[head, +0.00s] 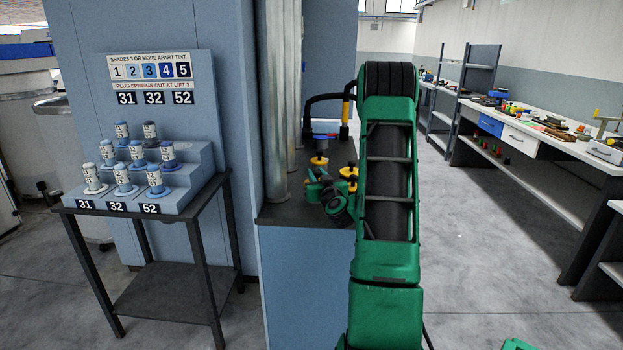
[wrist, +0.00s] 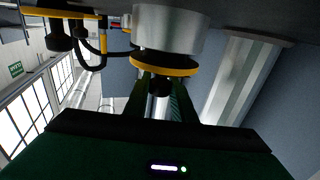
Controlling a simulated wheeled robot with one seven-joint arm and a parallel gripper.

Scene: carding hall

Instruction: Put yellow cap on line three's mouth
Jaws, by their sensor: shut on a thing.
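In the upside-down wrist view, my gripper (wrist: 160,92) is shut on the dark knob of a yellow cap (wrist: 178,71). The cap's yellow rim lies right against a short grey cylinder (wrist: 170,30) that stands on the dark bench top. I cannot tell whether the cap is seated on it or held just clear. A second yellow-rimmed piece with dark knobs (wrist: 62,13) shows at the upper left. In the head view, my green arm and wrist cover much of the bench, and I cannot make out the held cap for sure.
A stand (head: 150,205) with several labelled bobbins is further left. A cluttered workbench (head: 555,140) lies right, across open floor.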

